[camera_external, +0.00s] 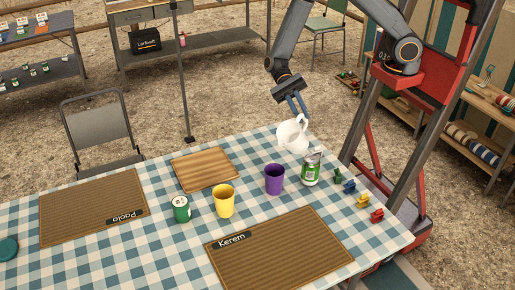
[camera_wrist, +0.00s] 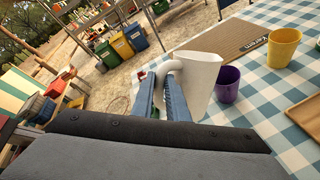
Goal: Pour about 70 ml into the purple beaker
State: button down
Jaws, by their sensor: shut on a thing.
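The purple beaker (camera_external: 274,179) stands upright on the checked tablecloth, between the yellow beaker (camera_external: 224,200) and a green-and-white can (camera_external: 311,169). My gripper (camera_external: 300,106) is shut on the handle of a white jug (camera_external: 292,135). The jug is behind and slightly right of the purple beaker, near the table's back edge. In the wrist view the blue fingers (camera_wrist: 172,98) close on the jug's handle, and the jug (camera_wrist: 197,80) looks near the purple beaker (camera_wrist: 228,84) but apart from it. The inside of the jug and the beaker's contents cannot be seen.
A small green can (camera_external: 181,209) stands left of the yellow beaker. A wooden board (camera_external: 205,170) lies behind it. Placemats lie left (camera_external: 92,208) and front (camera_external: 278,252). Several small coloured pieces (camera_external: 362,201) line the right side.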

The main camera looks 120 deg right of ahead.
jog(key=shift+s+d+f+n+t+y, duration=0.15)
jog(key=shift+s+d+n+t, duration=0.1)
jog(key=shift+s, duration=0.3)
jog(key=shift+s+d+f+n+t+y, duration=0.15)
jog(key=shift+s+d+n+t, duration=0.1)
jog(key=shift+s, duration=0.3)
